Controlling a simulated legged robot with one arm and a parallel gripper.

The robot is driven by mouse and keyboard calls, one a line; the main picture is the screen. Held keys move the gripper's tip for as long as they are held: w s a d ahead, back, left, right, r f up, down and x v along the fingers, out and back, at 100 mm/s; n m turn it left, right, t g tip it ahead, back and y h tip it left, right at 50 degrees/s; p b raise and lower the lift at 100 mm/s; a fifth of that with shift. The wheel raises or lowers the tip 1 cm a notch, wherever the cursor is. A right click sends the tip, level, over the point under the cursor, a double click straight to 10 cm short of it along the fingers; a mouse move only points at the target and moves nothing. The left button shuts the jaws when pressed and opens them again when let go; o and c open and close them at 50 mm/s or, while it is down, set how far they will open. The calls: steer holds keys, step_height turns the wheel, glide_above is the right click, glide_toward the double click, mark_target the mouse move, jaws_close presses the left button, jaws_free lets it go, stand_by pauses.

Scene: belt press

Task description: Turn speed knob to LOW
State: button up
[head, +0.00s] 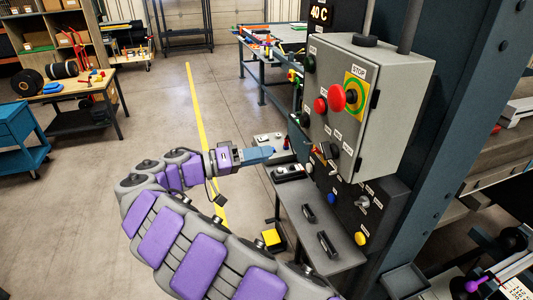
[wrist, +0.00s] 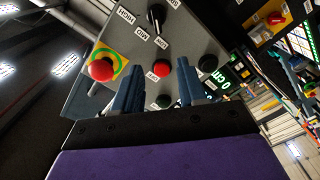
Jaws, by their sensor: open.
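The speed knob is black and sits on the face of the grey control box. In the wrist view the knob (wrist: 157,17) is at the top, with labels HIGH, MID and LOW beside it. In the head view the knob (head: 328,150) is small and low on the box face. I cannot tell which label it points at. My gripper (head: 272,153) is to the left of the box in the head view, apart from it. In the wrist view its two blue-grey fingers (wrist: 158,68) are spread with nothing between them, and the knob lies beyond them.
The control box (head: 405,85) carries a red stop button (head: 337,98) on a yellow-green plate, a smaller red button (head: 320,105), a black button (head: 310,63) and a green button (head: 304,119). A lower dark panel has a yellow button (head: 360,238). Open floor lies left.

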steer(key=shift+v, duration=0.8)
steer(key=shift+a+f, duration=0.1)
steer(key=shift+f, duration=0.05)
steer(key=s+d+f+g+y+b, duration=0.25)
steer(key=s+d, duration=0.25)
steer(key=d, duration=0.4)
steer(key=s+d+f+g+y+b, duration=0.1)
steer(key=s+d+g, duration=0.2)
steer(key=s+d, duration=0.35)
steer(key=s+d+f+g+y+b, duration=0.2)
steer(key=s+d, duration=0.2)
steer(key=d, duration=0.6)
steer(key=s+d+f+n+g+y+b, duration=0.1)
steer(key=s+f+n+y+b, duration=0.15)
steer(key=s+f+y, duration=0.5)
steer(key=s+a+f+n+y+b, duration=0.1)
steer(key=s+a+f, duration=0.3)
steer(key=s, duration=0.4)
steer(key=s+a+f+t+y+b, duration=0.1)
steer(key=s+a+f+y+b, duration=0.1)
steer(key=s+f, duration=0.4)
steer(key=s+a+y, duration=0.1)
steer(key=a, duration=0.1)
steer(key=shift+s+a+n, duration=0.35)
steer(key=shift+a, duration=0.05)
